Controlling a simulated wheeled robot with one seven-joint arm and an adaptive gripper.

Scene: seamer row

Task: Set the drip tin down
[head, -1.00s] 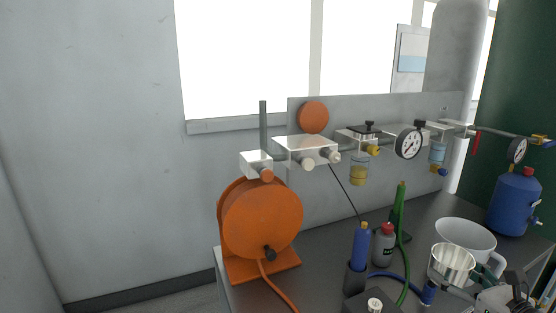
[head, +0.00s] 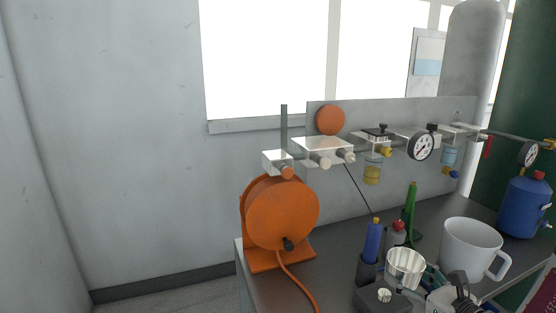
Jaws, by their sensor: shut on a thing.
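The drip tin (head: 405,268) is a small, shiny, fluted metal cup, upright with its open top showing. My gripper (head: 422,287) is at the lower right of the head view, shut on the tin's right side. The tin is in front of the white jug and beside the blue bottle in its dark holder. The tin's underside is hidden, so I cannot tell whether it touches the grey bench top (head: 345,255).
A white jug (head: 470,249) is to the right. An orange hose reel (head: 282,214) is at left. Bare bench shows between reel and bottles.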

